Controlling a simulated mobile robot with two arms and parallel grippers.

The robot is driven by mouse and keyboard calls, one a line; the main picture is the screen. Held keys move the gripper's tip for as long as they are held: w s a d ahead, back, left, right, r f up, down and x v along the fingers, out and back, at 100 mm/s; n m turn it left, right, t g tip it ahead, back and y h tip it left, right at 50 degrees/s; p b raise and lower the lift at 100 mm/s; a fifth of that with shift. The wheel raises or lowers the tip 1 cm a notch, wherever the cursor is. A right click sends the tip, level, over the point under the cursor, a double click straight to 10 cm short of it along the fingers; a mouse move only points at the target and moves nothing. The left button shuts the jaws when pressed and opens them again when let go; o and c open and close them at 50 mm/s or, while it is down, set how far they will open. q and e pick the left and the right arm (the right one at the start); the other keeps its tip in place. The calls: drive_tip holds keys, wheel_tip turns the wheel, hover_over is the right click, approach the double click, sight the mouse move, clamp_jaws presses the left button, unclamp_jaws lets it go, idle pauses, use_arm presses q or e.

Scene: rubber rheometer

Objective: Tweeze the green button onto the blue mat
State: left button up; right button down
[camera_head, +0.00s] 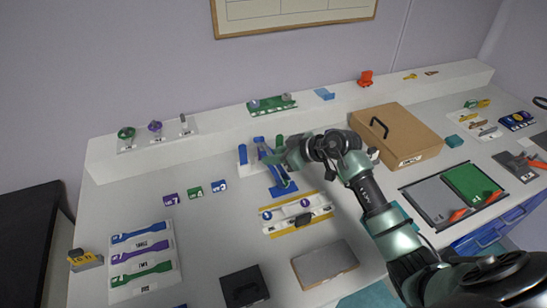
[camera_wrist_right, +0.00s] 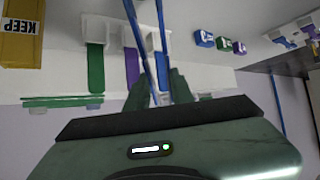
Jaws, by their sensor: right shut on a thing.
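My right gripper (camera_head: 277,157) reaches in from the right over the middle of the bench. It is shut on a slim blue tool with two long prongs, which looks like tweezers (camera_wrist_right: 149,45), in the right wrist view. The tool is beside a small white rack (camera_head: 243,154) with upright blue parts. A pale tray (camera_head: 287,222) in front holds small round pieces, one blue (camera_head: 267,216) and one purple (camera_head: 305,203). I cannot make out a green button for certain. No blue mat is clearly identifiable. My left gripper is not in view.
A brown box (camera_head: 405,150) with a black handle stands at the right. Small lettered blocks (camera_head: 195,192) lie left of the rack. A dark pad (camera_head: 232,290) and a grey pad (camera_head: 325,264) lie near the front. A specimen card (camera_head: 118,283) is at the left.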

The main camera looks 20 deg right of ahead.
drive_tip(key=c, duration=1.7)
unclamp_jaws()
wheel_tip(320, 180, up, 10)
drive_tip(key=p, duration=1.3)
drive_tip(key=shift+s, duration=0.1)
